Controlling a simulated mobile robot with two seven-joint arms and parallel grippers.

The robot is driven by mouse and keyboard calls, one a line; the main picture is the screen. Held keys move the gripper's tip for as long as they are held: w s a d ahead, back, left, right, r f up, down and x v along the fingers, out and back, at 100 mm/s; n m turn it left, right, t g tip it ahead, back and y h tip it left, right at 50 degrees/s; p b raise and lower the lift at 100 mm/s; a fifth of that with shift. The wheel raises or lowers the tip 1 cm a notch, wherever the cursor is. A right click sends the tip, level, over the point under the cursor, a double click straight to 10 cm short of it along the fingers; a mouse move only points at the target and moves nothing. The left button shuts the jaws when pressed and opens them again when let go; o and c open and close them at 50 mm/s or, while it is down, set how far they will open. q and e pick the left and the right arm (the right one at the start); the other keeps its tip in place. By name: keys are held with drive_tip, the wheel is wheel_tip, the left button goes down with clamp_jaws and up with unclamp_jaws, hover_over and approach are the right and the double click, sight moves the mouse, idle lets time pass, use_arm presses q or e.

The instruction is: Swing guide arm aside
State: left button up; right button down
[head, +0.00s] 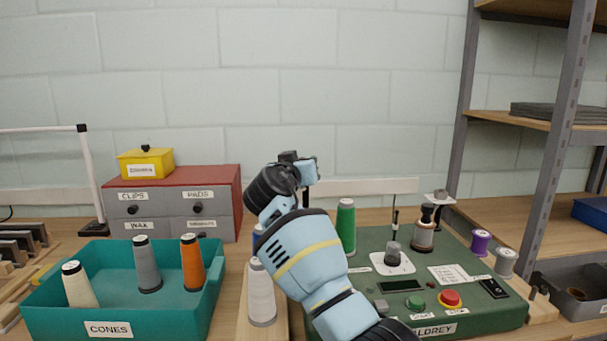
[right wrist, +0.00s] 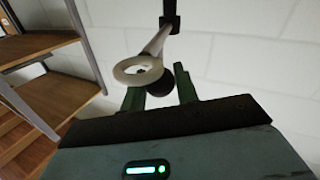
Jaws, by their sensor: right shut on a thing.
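My right gripper (head: 300,166) is raised at the middle of the head view, above the left side of the green machine (head: 375,250), with its wrist hiding its fingers. In the right wrist view, its two green fingers (right wrist: 160,86) stand either side of a black knob and are shut on it. This knob seems to belong to the guide arm (right wrist: 157,40), a pale rod with a white ring at its near end and a dark block at its far end. The guide arm cannot be made out clearly in the head view. My left gripper is out of view.
A teal tray (head: 107,311) of cones and a red-grey drawer box (head: 172,203) stand left. A white cone (head: 261,292) and a green cone (head: 346,226) stand close to my right arm. Purple (head: 481,242) and grey (head: 506,262) spools and a metal shelf (head: 560,120) are right.

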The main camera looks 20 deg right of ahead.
drive_tip(key=shift+w+a+f+g+h, duration=0.2)
drive_tip(key=shift+g+h, duration=0.1)
drive_tip(key=shift+h, duration=0.1)
drive_tip(key=shift+r+m+b, duration=0.15)
drive_tip(key=shift+m+b, duration=0.15)
drive_tip(key=shift+b, duration=0.05)
drive_tip(key=c, duration=1.1)
unclamp_jaws()
drive_tip(key=v, duration=0.8)
drive_tip(key=shift+b, duration=0.35)
drive_tip(key=shift+w+r, duration=0.1)
drive_tip(key=shift+w, duration=0.05)
